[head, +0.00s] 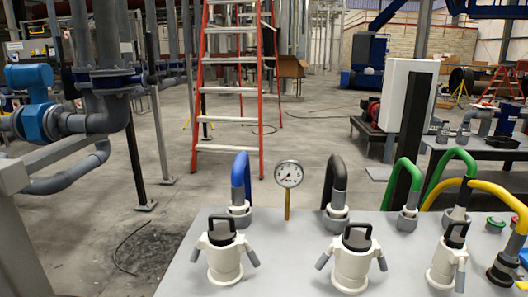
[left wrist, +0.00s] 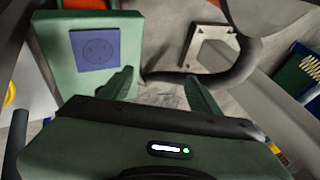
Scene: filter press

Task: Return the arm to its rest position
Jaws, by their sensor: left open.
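My left gripper (left wrist: 160,80) shows only in the left wrist view. Its two green fingers stand apart with nothing between them, and grey floor shows past the gap. Neither gripper and neither arm shows in the head view. My right gripper is in no view.
In the head view a light grey table (head: 295,235) fills the lower right. It carries white housings with black handles (head: 351,260), a round gauge (head: 288,174), and blue, black, green and yellow hoses. Grey pipework (head: 108,100) stands at the left, an orange ladder (head: 230,95) behind. Floor between is mostly clear.

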